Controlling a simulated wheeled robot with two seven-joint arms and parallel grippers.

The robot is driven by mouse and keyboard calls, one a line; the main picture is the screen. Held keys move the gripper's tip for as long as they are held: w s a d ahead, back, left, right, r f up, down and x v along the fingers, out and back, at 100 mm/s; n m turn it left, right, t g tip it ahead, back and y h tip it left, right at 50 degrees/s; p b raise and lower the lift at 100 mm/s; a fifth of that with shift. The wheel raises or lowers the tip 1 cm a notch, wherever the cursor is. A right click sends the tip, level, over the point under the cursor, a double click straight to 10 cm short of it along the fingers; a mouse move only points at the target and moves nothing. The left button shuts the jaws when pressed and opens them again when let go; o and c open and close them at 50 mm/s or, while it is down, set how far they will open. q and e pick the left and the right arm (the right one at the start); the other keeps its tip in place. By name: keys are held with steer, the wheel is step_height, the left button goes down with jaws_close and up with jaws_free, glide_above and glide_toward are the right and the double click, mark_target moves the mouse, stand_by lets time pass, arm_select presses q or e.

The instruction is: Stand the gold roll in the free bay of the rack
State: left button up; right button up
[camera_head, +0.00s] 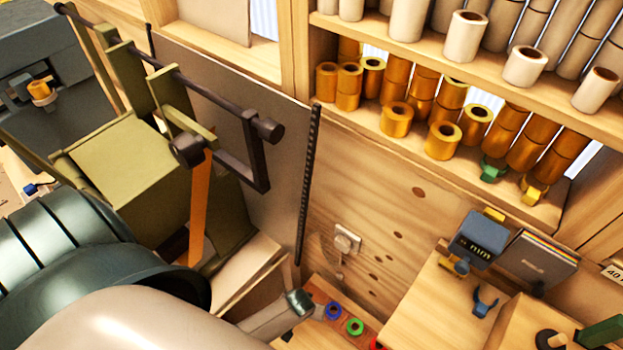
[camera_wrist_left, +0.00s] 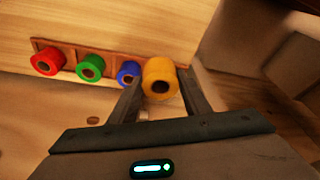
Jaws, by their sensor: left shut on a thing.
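The rack (camera_wrist_left: 105,70) is a low reddish-brown wooden holder against a plywood panel. In the left wrist view it holds a red roll (camera_wrist_left: 47,62), a green roll (camera_wrist_left: 90,67) and a blue roll (camera_wrist_left: 127,72) in a row. The gold roll (camera_wrist_left: 159,82) is between the fingers of my left gripper (camera_wrist_left: 163,100), which is shut on it, beside the blue roll at the rack's right end. I cannot tell whether the gold roll touches the rack. In the head view the rack (camera_head: 319,297) shows at the bottom, and the gold roll is not visible there. My right gripper is not in view.
Shelves with several gold rolls (camera_head: 443,140) and pale rolls (camera_head: 466,51) stand at the upper right. A wooden box (camera_head: 430,300) with a dark device (camera_head: 478,240) on it stands right of the rack. An olive machine (camera_head: 130,160) stands at the left.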

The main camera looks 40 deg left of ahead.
arm_select(q)
steer(key=w+a+f+b, duration=0.1)
steer(key=w+b, duration=0.1)
steer(key=w+a+f+b, duration=0.1)
steer(key=w+f+b, duration=0.1)
steer(key=b, duration=0.1)
steer(key=w+a+f+b, duration=0.1)
steer(key=w+f+b, duration=0.1)
steer(key=w, duration=0.1)
steer(key=shift+a+f, duration=0.1)
steer(key=shift+a, duration=0.1)
steer(key=shift+w+a+f+b, duration=0.15)
steer(key=shift+w+a+b, duration=0.05)
steer(key=shift+w+b, duration=0.35)
step_height(320, 180, down, 4)
steer(key=b, duration=0.4)
steer(key=shift+b, duration=0.3)
